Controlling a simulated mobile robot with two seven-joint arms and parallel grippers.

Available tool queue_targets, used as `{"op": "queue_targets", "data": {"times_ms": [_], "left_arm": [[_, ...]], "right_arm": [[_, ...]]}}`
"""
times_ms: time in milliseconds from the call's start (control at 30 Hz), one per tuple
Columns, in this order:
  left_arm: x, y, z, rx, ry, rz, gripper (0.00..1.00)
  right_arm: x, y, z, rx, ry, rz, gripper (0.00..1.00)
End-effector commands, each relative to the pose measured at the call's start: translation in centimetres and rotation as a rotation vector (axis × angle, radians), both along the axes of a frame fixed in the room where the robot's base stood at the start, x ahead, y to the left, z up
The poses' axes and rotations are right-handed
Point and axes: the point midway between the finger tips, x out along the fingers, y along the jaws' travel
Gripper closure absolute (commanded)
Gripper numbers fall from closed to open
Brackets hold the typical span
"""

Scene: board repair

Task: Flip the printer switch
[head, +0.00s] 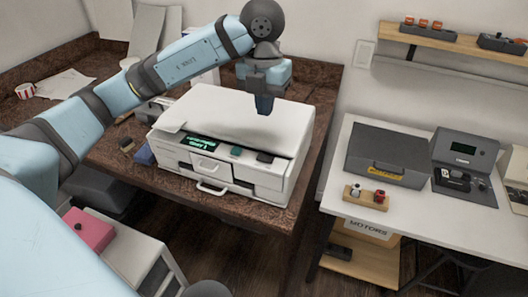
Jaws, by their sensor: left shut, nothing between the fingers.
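A white printer (232,140) stands on the dark brown table. Its front carries a lit green display (199,143), a small teal-green part (236,151) and a dark part (265,157). I cannot tell which of these is the switch. My left gripper (264,108) is shut and empty, pointing down at the back right of the printer's top; I cannot tell whether it touches the lid. My left arm crosses the view from the lower left. My right gripper does not show.
The brown table (280,213) has papers and a striped cup (25,91) at its left. A white table (349,137) at the right holds a dark grey case (390,152) and a device with a screen (464,150). A pink box (90,230) sits on a white cabinet at the lower left.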

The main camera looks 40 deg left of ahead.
Motion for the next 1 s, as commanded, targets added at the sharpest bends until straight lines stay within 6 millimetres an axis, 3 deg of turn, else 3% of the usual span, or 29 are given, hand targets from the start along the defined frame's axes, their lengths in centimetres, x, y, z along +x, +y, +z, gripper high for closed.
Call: {"op": "queue_targets", "data": {"times_ms": [133,567,767,1000], "left_arm": [[0.2,1.1,0.7,0.054,-0.018,0.033,1.0],[0.2,1.1,0.0,0.055,-0.016,0.035,1.0],[0.1,1.1,-3.2,0.056,-0.012,0.035,1.0],[0.1,1.1,-8.4,0.055,-0.013,0.035,1.0]], "right_arm": [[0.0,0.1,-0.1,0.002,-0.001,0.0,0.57],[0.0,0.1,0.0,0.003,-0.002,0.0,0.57],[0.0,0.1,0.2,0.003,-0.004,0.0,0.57],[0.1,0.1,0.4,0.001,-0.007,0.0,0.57]]}}
